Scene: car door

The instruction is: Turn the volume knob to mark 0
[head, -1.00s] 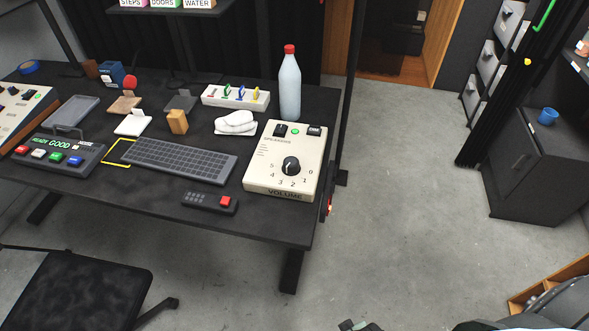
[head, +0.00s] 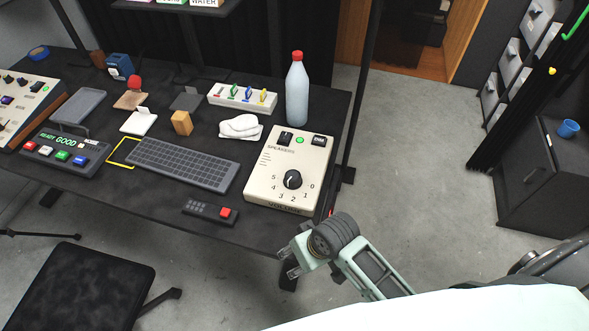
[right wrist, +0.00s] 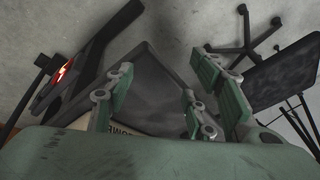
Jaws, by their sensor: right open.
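The volume knob (head: 293,180) is a round black dial with a light pointer line, on the sloped face of a cream speaker box (head: 258,190). Numbers from 0 at right to 5 at left curve below it. I cannot tell exactly where the pointer aims. My right gripper (head: 289,262) is open and empty, in front of the table edge, below and apart from the box. In the right wrist view, the open fingers (right wrist: 165,95) show around a dark surface. A cream strip with partly hidden lettering (right wrist: 120,129) shows low between them; the knob is not visible there. My left gripper is not in view.
A bottle with a red cap (head: 297,90) stands behind the box. A keyboard (head: 180,163) and a small remote with a red button (head: 210,213) lie left of it on the dark table (head: 150,200). A black chair (head: 95,285) stands in front.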

